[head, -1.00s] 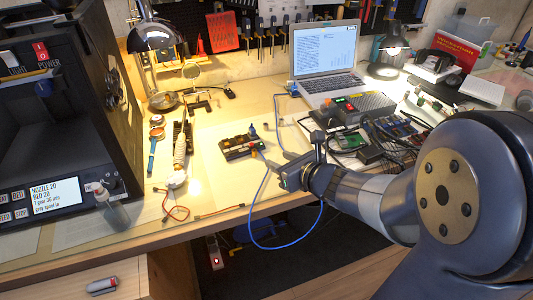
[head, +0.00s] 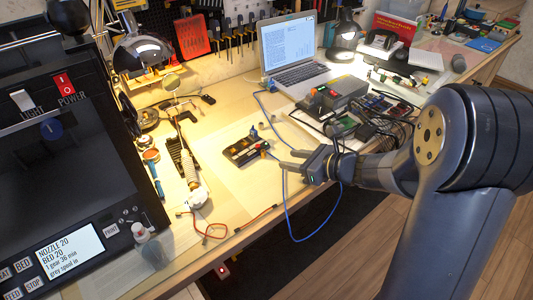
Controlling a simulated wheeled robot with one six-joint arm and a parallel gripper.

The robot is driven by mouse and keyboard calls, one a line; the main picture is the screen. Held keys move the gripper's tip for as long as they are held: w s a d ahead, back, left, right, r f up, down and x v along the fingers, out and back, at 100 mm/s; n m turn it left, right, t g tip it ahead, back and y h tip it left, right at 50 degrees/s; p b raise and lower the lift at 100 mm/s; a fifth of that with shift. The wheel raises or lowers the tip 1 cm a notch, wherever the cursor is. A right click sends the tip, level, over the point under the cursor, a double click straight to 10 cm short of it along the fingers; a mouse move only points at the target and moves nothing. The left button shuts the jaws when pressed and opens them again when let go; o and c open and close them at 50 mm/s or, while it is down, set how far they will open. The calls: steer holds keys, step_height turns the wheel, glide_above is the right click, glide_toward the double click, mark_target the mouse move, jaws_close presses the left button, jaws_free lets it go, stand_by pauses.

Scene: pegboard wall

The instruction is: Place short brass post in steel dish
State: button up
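My gripper (head: 288,159) is over the front right part of the bench, its fingers pointing left. The fingers look apart, with nothing visible between them. A dark parts tray (head: 246,150) with small orange and pale items lies just left of the fingertips. A small blue-topped piece (head: 254,133) stands at the tray's back edge. I cannot pick out the short brass post at this size. I cannot clearly identify the steel dish either; small round items (head: 151,156) lie at the bench's left side, too small to tell.
A black printer (head: 75,150) fills the left. A laptop (head: 290,50), a grey power box (head: 338,91) and tangled cables around circuit boards (head: 385,105) occupy the back right. A blue cable (head: 285,205) loops below my gripper. The bench mat (head: 235,190) in front of the tray is mostly clear.

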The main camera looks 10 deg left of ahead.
mark_target(271, 161)
steer(key=x, duration=0.8)
steer(key=shift+a, duration=0.15)
steer(key=shift+r, duration=0.1)
jaws_close()
